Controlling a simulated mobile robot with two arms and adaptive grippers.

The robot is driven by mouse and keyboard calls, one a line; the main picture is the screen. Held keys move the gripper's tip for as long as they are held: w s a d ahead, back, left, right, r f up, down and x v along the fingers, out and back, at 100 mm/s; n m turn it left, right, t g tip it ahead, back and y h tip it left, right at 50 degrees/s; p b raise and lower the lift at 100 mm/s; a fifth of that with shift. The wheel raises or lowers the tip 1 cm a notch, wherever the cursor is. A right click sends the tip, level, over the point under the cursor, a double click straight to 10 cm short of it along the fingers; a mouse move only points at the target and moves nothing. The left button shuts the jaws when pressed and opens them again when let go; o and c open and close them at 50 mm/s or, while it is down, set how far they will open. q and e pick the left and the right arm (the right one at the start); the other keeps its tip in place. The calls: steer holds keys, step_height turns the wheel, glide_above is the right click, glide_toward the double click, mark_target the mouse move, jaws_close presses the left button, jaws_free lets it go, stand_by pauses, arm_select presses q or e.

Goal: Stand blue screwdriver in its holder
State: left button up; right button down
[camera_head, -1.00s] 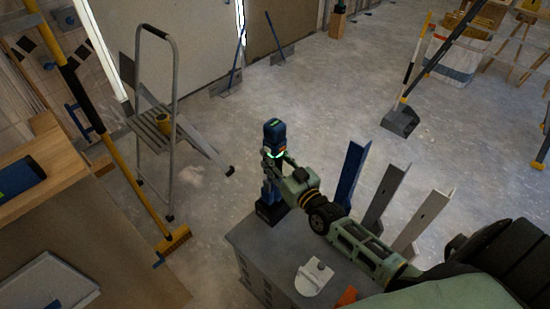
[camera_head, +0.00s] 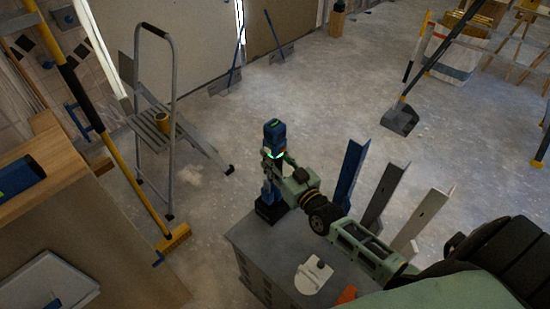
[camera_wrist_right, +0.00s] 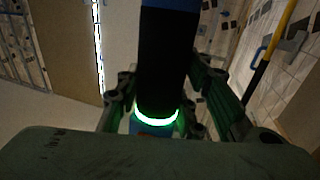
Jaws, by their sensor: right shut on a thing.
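The blue screwdriver (camera_head: 275,132) stands upright, with a blue and black upper body and a glowing green ring. A dark base, which looks like its holder (camera_head: 270,211), is directly below it at the far left corner of the grey cabinet top. I cannot tell whether the screwdriver is fully seated in it. My right gripper (camera_head: 272,163) is shut on the screwdriver near the green ring. In the right wrist view the screwdriver (camera_wrist_right: 164,60) passes upright between the fingers (camera_wrist_right: 158,105); its lower end is hidden. My left gripper is not in view.
The grey cabinet (camera_head: 262,247) also carries a white piece (camera_head: 313,277) and an orange item (camera_head: 347,294). Blue, dark and pale angle strips (camera_head: 349,175) rise behind my right arm. A stepladder (camera_head: 160,115) and yellow broom (camera_head: 172,238) stand left.

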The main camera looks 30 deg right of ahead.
steer(key=shift+w, duration=0.1)
stand_by(1.0)
steer(key=shift+f+b, duration=2)
steer(key=shift+f, duration=0.4)
stand_by(1.0)
steer(key=c, duration=1.1)
jaws_free()
steer(key=shift+f, duration=0.3)
steer(key=o, duration=0.7)
steer(key=shift+r, duration=0.1)
steer(key=shift+o, duration=0.5)
steer(key=shift+r, duration=0.1)
steer(key=shift+s, duration=0.25)
